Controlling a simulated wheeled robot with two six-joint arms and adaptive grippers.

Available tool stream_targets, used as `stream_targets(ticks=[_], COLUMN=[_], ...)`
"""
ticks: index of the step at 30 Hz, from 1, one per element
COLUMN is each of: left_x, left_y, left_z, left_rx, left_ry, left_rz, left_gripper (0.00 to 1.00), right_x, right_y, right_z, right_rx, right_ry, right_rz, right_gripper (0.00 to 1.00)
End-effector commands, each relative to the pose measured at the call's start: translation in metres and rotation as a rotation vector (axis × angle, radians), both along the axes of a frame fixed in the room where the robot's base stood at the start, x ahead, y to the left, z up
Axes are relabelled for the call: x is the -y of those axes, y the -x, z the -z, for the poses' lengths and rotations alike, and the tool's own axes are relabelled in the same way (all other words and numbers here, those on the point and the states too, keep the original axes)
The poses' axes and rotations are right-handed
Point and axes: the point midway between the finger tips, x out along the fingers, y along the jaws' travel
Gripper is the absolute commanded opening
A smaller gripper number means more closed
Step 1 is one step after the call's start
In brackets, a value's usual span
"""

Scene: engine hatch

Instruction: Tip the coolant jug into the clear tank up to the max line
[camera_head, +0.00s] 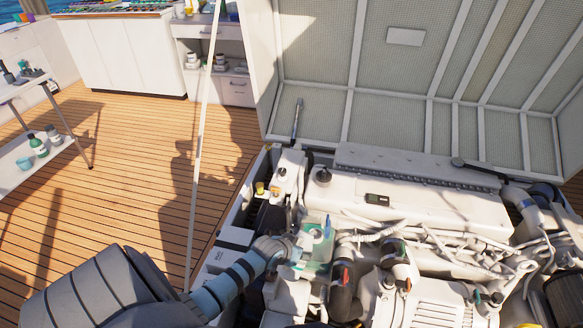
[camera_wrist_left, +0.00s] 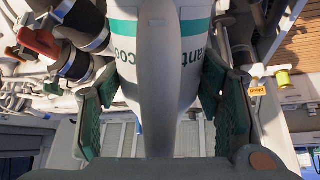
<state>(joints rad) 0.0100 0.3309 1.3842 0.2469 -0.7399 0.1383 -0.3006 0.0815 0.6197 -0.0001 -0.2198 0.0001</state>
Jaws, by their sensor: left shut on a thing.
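The coolant jug (camera_wrist_left: 127,45) is white with a teal band and dark lettering. It fills the middle of the left wrist view, with its grey handle (camera_wrist_left: 172,80) toward the camera. My left gripper (camera_wrist_left: 158,105) is shut on the jug, with a green-padded finger on either side. In the head view, my left gripper (camera_head: 284,247) is over the left side of the engine, beside a clear greenish tank (camera_head: 318,251). The arm and gripper hide much of the jug there. The jug's tilt, its mouth, the liquid level and the max line cannot be made out. My right gripper is not in view.
The white engine (camera_head: 420,208) with hoses and pipes fills the right of the head view. The raised hatch lid (camera_head: 405,90) stands behind it, with a thin pole (camera_head: 199,140) to its left. A side table (camera_head: 25,160) with bottles stands at far left. Wooden deck between is clear.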

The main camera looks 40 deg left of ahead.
Motion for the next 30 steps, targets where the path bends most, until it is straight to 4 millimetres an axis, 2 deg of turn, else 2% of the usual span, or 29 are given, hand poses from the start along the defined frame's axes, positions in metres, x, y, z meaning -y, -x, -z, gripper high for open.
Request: stream_targets(ticks=[6, 7, 9, 15, 30], left_x=[-0.004, -0.004, -0.005, -0.005, -0.005], left_y=[-0.023, -0.025, -0.026, -0.031, -0.031], left_z=[-0.001, -0.004, -0.011, -0.017, -0.016], left_rx=[-0.041, -0.053, -0.105, -0.224, -0.263], left_ry=[0.006, 0.008, 0.015, 0.033, 0.040], left_rz=[0.000, -0.001, -0.001, -0.002, 0.000], left_gripper=[0.00, 0.00, 0.00, 0.00, 0.00], right_x=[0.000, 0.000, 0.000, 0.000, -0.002], right_y=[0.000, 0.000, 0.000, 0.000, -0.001], right_z=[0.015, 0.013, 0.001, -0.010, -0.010], right_rx=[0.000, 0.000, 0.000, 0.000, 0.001], right_ry=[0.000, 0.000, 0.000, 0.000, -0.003], right_rz=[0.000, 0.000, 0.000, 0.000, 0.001], right_gripper=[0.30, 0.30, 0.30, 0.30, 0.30])
